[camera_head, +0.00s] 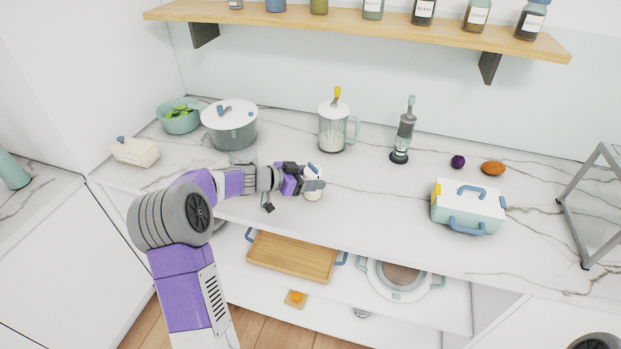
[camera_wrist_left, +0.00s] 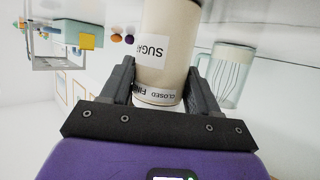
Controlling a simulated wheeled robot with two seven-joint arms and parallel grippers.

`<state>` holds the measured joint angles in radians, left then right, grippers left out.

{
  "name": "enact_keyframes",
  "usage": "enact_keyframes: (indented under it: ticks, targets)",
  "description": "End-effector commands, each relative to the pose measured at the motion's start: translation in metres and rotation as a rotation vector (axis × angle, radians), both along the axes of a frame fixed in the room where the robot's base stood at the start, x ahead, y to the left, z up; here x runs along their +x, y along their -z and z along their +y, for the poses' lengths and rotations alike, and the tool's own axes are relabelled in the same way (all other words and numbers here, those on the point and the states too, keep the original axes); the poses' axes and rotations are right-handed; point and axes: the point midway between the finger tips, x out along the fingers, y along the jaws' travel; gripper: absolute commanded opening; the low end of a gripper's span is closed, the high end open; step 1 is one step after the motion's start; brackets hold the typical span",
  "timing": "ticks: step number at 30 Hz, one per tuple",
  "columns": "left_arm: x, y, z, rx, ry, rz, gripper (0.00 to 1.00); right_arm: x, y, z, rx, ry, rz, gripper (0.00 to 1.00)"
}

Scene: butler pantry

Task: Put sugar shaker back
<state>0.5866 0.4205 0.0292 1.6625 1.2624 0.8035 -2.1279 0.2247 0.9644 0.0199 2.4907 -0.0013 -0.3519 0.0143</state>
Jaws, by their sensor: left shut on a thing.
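The sugar shaker (camera_wrist_left: 166,40) is a cream-white cylinder with a "SUGAR" label and a band reading "CLOSED" and "FINE". My left gripper (camera_wrist_left: 165,64) is shut on it, with one dark finger on each side. In the head view the shaker (camera_head: 312,171) is small and partly hidden by my left gripper (camera_head: 314,185), over the front middle of the counter. I cannot tell whether its base touches the counter. My right gripper is out of view.
A wooden shelf (camera_head: 350,21) with several labelled jars runs along the back wall. On the counter stand a lidded pot (camera_head: 229,128), a blender-like jug (camera_head: 334,128), a grey-green mill (camera_head: 403,135) and a blue-handled box (camera_head: 467,208). Open counter lies right of my gripper.

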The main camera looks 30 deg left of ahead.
Motion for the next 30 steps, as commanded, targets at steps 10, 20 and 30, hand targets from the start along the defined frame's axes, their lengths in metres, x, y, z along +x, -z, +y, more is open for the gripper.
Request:
enact_keyframes:
  ticks: [10, 20, 30]
  targets:
    - [0.000, 0.001, 0.000, 0.000, 0.000, 0.000, 0.86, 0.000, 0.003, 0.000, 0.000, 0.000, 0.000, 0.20]
    - [0.000, -0.004, 0.000, -0.001, 0.000, 0.000, 0.86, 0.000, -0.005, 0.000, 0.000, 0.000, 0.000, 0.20]
    - [-0.058, -0.030, 0.037, 0.003, -0.004, -0.002, 0.86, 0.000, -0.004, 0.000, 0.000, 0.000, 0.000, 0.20]
